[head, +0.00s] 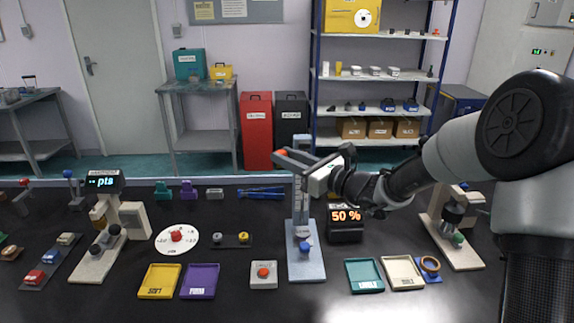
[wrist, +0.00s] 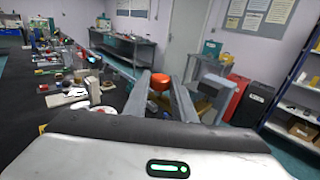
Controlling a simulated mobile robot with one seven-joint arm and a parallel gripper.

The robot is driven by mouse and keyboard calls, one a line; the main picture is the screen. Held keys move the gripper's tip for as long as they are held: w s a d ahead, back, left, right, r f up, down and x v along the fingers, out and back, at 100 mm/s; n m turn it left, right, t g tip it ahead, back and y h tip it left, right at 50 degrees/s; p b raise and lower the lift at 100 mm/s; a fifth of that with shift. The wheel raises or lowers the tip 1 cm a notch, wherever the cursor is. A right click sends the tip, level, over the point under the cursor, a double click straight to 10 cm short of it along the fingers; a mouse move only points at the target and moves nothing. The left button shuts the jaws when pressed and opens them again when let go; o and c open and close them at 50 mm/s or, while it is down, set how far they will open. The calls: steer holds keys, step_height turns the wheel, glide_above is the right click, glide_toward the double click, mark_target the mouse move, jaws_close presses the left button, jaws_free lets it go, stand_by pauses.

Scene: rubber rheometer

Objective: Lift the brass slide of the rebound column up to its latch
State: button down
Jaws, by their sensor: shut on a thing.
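The rebound column (head: 304,215) stands upright on a pale blue-grey base plate (head: 306,268) in the middle of the bench, with a blue knob (head: 305,248) low on it. My gripper (head: 310,166) is at the column's top, reaching in from the right. In the wrist view its two grey fingers (wrist: 160,92) stand on either side of an orange-red cap (wrist: 160,80). It also shows in the head view (head: 281,153). My gripper is shut on a part there. I cannot make out the brass slide or the latch; the gripper hides much of the column top.
A display reading 50 % (head: 345,216) stands right of the column. A grey box with a red button (head: 264,274) is at its front left; a green tray (head: 364,276) and a cream tray (head: 402,273) lie front right. A tall instrument (head: 452,225) stands further right.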

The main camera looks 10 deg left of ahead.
steer(key=shift+r, duration=0.4)
steer(key=c, duration=1.5)
jaws_free()
steer(key=shift+o, duration=0.2)
steer(key=shift+d+f, duration=0.1)
steer(key=v, duration=1.7)
steer(key=shift+d, duration=0.1)
